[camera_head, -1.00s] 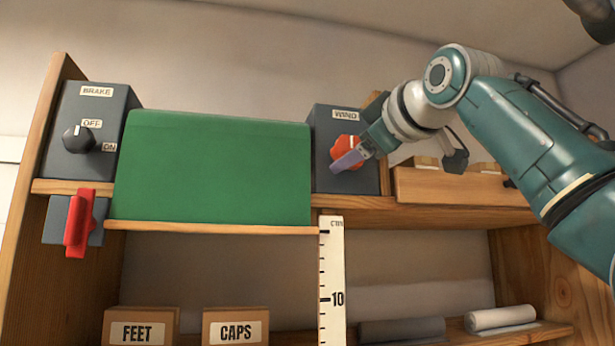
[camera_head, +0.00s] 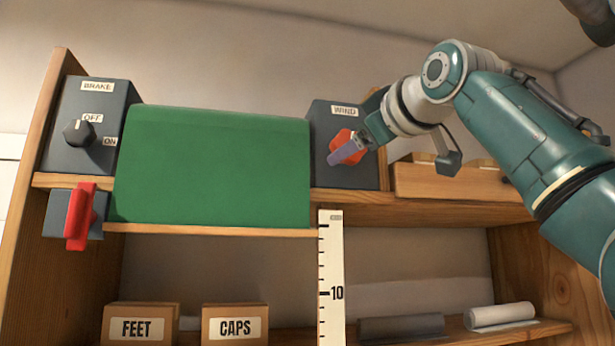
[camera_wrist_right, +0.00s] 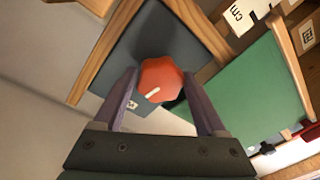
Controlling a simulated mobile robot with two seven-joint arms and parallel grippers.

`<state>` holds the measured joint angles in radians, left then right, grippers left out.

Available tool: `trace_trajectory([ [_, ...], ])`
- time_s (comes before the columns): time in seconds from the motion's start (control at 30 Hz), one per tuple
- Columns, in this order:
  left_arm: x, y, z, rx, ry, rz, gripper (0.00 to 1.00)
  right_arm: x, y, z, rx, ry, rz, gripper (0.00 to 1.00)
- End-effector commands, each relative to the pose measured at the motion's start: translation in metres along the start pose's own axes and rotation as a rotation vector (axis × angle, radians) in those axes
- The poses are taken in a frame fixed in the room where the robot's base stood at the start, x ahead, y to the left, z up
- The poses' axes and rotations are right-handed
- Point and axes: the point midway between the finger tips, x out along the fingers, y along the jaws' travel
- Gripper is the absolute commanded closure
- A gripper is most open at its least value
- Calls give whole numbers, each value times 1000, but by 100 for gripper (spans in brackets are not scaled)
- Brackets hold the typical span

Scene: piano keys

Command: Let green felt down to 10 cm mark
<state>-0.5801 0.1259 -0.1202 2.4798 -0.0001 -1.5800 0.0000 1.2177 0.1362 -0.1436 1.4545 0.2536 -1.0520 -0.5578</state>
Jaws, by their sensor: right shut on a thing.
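The green felt (camera_head: 212,165) hangs as a flat sheet. Its lower edge meets a wooden strip (camera_head: 212,229), level with the upper part of the white ruler (camera_head: 331,265) and above the 10 mark (camera_head: 336,293). My right gripper (camera_head: 352,148) is at the WIND box (camera_head: 335,178), its purple fingers shut on the red-orange wind knob (camera_head: 343,139). In the right wrist view the fingers (camera_wrist_right: 161,82) stand on either side of the knob (camera_wrist_right: 162,79), whose white mark shows. My left gripper is not in view.
A red lever (camera_head: 80,216) sits below the brake box (camera_head: 95,160). Dark and pale rolls (camera_head: 500,316) lie at lower right. A wooden drawer (camera_head: 460,187) is under my right arm.

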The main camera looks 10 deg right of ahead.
Motion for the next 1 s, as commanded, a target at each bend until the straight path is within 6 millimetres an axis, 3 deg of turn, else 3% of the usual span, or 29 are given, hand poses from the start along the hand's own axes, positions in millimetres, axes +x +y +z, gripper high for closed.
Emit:
trace_trajectory([
  [0.5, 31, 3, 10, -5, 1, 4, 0, 1, -6, 3, 478, 39, 35, 82],
  [1.0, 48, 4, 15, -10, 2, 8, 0, 1, -7, 0, 917, 75, 71, 82],
])
